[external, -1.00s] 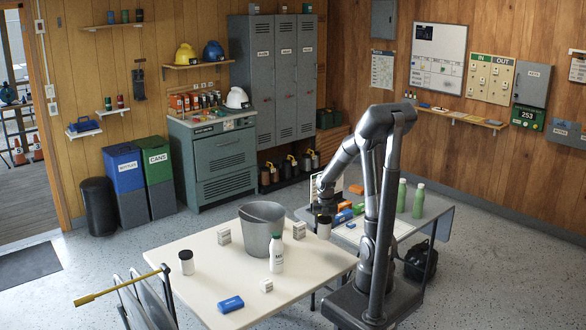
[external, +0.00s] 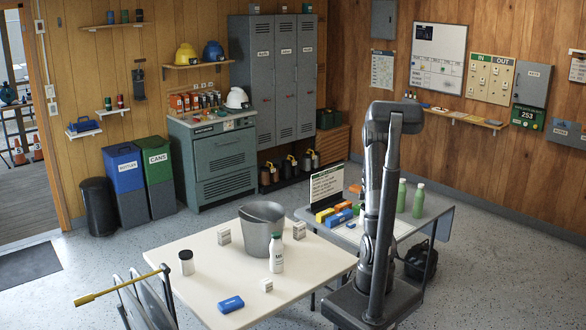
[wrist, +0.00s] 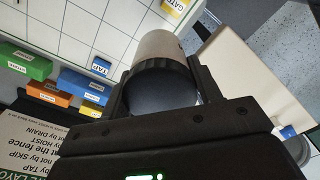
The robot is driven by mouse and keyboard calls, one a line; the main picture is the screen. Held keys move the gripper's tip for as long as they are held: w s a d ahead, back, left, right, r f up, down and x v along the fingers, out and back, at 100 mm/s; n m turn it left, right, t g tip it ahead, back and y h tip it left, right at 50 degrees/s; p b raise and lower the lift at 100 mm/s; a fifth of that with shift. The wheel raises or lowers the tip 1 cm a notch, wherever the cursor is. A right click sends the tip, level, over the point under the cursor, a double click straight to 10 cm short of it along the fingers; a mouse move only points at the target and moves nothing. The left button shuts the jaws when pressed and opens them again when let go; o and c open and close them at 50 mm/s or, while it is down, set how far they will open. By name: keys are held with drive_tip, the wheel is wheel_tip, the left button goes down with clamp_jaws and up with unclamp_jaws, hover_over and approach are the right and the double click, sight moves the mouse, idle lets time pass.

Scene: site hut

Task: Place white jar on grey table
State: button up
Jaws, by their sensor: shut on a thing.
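A white jar (wrist: 160,48) with a dark lid is between the fingers of my gripper (wrist: 162,84) in the wrist view. My gripper is shut on it. It appears over the grey table, above a white gridded sheet (wrist: 85,32); I cannot tell whether its base touches. In the external view the grey table (external: 432,211) stands behind the white table, and my arm hides my gripper and the held jar. Another white jar with a black lid (external: 187,267) stands on the white table (external: 205,292).
The grey table carries two green bottles (external: 418,201), coloured blocks (external: 340,218) and a sign board (external: 327,184). The wrist view shows green, blue and orange labelled blocks (wrist: 82,84) left of the jar. A grey bucket (external: 262,230) and white bottle (external: 276,254) stand on the white table.

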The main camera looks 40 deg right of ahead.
drive_tip(key=s+d+m, duration=0.8)
drive_tip(key=d+m, duration=0.1)
drive_tip(key=d, duration=0.1)
drive_tip(key=shift+m, duration=0.4)
drive_tip(key=shift+w+a+f, duration=0.35)
drive_tip(key=shift+w+f, duration=1.4)
drive_tip(key=shift+w, duration=0.1)
drive_tip(key=shift+w+a+f, duration=0.3)
drive_tip(key=shift+w+f, duration=1.45)
drive_tip(key=shift+w, duration=0.05)
drive_tip(key=shift+w+a+f, duration=0.35)
drive_tip(key=shift+w+f, duration=1.4)
drive_tip(key=shift+w, duration=0.1)
drive_tip(key=shift+f, duration=0.15)
drive_tip(key=o, duration=1.2)
wheel_tip(320, 180, up, 12)
drive_tip(key=shift+r, duration=0.2)
